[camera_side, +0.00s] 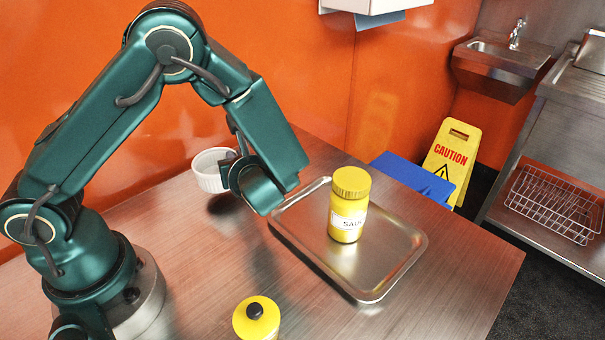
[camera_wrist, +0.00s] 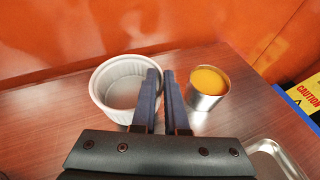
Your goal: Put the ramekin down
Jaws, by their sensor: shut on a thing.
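The ramekin (camera_side: 210,172) is white with ribbed sides and looks empty. In the side view it is near the orange wall, roughly upright, with a dark shadow below and apart from it, so it appears held above the table. My gripper (camera_side: 237,163) is shut on its side wall. In the wrist view the two dark fingers (camera_wrist: 160,85) pinch the near right part of the wall of the ramekin (camera_wrist: 98,88). The right part of its rim is hidden behind the fingers.
A metal cup with yellow contents (camera_wrist: 207,90) stands just right of the fingers; the arm hides it in the side view. A metal tray (camera_side: 382,275) holds a yellow jar (camera_side: 348,205). A yellow bottle (camera_side: 256,320) stands at the front. Bare table (camera_side: 200,255) lies between.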

